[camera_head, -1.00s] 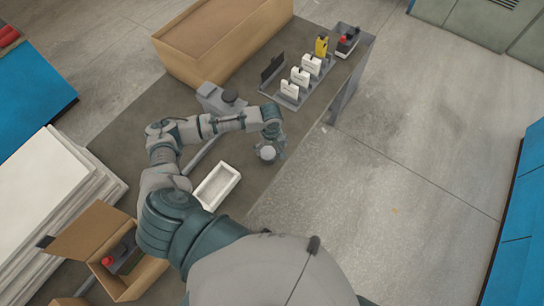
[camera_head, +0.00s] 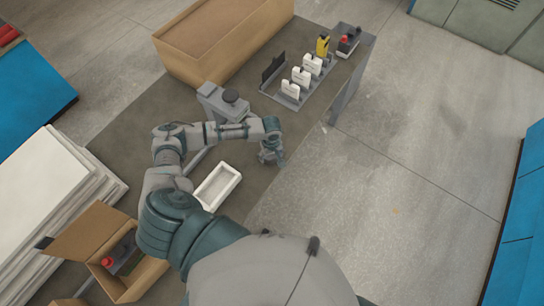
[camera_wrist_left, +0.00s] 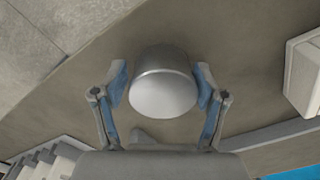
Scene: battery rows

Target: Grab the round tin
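The round tin (camera_wrist_left: 163,88), a plain silver-grey cylinder with a pale round face, stands on the dark work table (camera_head: 128,140) near its right edge. In the left wrist view it lies between the two fingers of my left gripper (camera_wrist_left: 162,84). The finger pads are spread on either side of it, very close, with a thin gap showing at the left one. In the head view my left gripper (camera_head: 271,156) is low over the tin's place and mostly hides it. My right gripper is not in view.
A white open tray (camera_head: 229,196) lies just left of the gripper; it also shows in the left wrist view (camera_wrist_left: 296,70). A grey device (camera_head: 222,106) stands behind the arm. Further back are a rack with upright batteries (camera_head: 290,91) and a large cardboard box (camera_head: 190,73).

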